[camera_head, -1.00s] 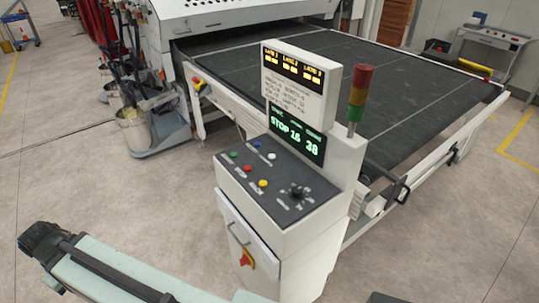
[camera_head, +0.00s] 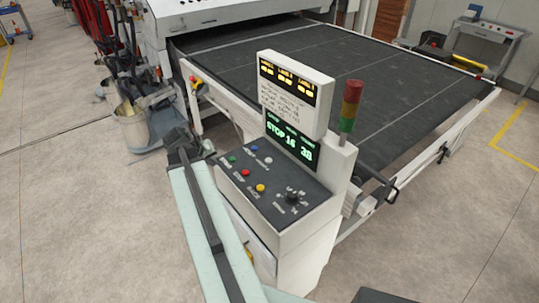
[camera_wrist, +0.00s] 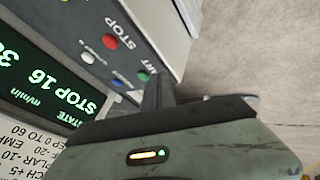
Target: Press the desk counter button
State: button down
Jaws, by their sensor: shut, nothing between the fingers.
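The control desk (camera_head: 238,186) has a dark sloped panel with green (camera_head: 232,159), red (camera_head: 245,173), yellow (camera_head: 260,188), blue (camera_head: 254,148) and white (camera_head: 268,160) buttons. I cannot read which one is labelled counter. My gripper (camera_head: 206,148) is at the panel's left edge, near the green button. In the wrist view my gripper (camera_wrist: 158,88) is shut and empty, with its tip beside the green button (camera_wrist: 143,76). The red (camera_wrist: 110,41), white (camera_wrist: 87,58) and blue (camera_wrist: 117,82) buttons also show there. Whether the tip touches the panel is unclear.
A black knob (camera_head: 292,197) is on the panel's right. A display (camera_head: 290,143) reading STOP 16 38 and a sign box (camera_head: 296,85) rise behind the buttons. A signal tower (camera_head: 350,106) stands at the right. A bucket (camera_head: 133,128) is at the left; floor in front-left is clear.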

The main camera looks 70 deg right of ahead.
aim_at(267, 161)
jog(key=s+d+r+m+g+h+p, duration=0.1)
jog(key=s+d+r, duration=0.2)
jog(key=s+d, duration=0.4)
jog(key=s+d+r+m+g+p, duration=0.1)
jog(key=s+d+r+m, duration=0.1)
jog(key=s+d, duration=0.5)
jog(key=s+r, duration=0.1)
jog(key=s, duration=0.2)
jog(key=shift+r+h, duration=0.2)
jog(key=shift+h, duration=0.2)
jog(key=shift+f, duration=0.15)
notch_tip(267, 161, down, 9)
jog(key=b, duration=0.8)
jog(key=shift+a+r, duration=0.1)
jog(key=shift+r, duration=0.1)
jog(key=shift+f+b, duration=0.4)
jog(key=shift+b, duration=0.2)
